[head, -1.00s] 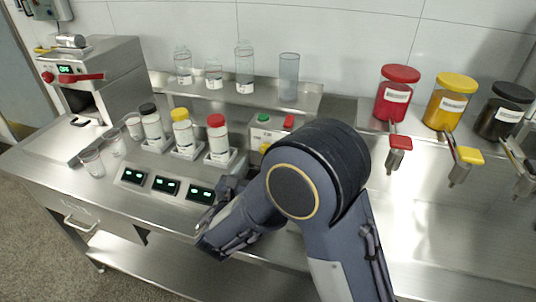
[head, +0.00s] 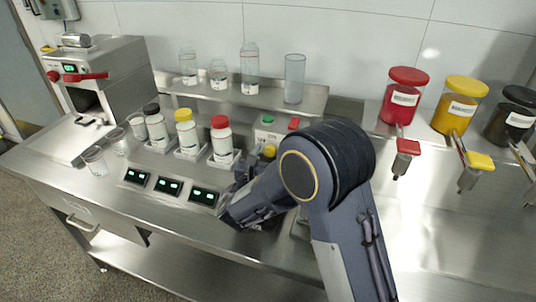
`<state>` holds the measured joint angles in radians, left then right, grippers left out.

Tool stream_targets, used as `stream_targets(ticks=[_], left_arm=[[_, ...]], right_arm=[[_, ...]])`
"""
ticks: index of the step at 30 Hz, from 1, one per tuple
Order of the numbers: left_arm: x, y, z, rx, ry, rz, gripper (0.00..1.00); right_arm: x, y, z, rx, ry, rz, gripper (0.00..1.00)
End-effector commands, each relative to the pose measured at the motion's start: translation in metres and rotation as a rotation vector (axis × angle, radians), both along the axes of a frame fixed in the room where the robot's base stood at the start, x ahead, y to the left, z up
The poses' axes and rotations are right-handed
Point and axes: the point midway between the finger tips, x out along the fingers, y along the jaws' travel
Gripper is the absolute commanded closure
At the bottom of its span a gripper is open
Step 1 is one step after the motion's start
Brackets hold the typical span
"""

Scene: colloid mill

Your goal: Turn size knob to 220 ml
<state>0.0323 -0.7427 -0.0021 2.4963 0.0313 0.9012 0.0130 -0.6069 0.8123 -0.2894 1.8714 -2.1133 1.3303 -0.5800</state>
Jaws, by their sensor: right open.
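A control box (head: 259,134) stands behind the bench's middle, with a green button (head: 268,120) and a red part (head: 294,123) on top. A small yellow part (head: 270,151) shows low on its front. I cannot tell which part is the size knob; no 220 ml marking is readable, and my right arm hides some of the box. My right gripper (head: 243,173) is open, just in front and left of the yellow part, with no visible contact. It partly blends with its dark wrist. My left gripper is not in view.
Three bottles with black, yellow and red (head: 220,122) caps stand in holders left of my gripper. Three small displays (head: 203,197) sit in front. Glass vessels stand on a raised shelf (head: 225,93). Red (head: 404,97), yellow and black-lidded jars with dispensers are at right.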

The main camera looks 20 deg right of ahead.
Motion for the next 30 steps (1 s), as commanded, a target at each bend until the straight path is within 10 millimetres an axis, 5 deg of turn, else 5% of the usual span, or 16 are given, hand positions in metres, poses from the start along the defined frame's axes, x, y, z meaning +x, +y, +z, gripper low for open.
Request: stream_targets(ticks=[3,13,22,30], left_arm=[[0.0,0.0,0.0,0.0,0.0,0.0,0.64],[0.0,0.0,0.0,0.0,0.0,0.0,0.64],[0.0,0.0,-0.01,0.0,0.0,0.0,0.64],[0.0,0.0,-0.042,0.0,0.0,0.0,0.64]], right_arm=[[0.0,0.0,0.0,0.0,0.0,0.0,0.48],[0.0,0.0,0.0,0.0,0.0,0.0,0.9],[0.0,0.0,-0.002,0.034,-0.024,0.0,0.9],[0.0,0.0,-0.006,0.17,-0.117,-0.001,0.9]])
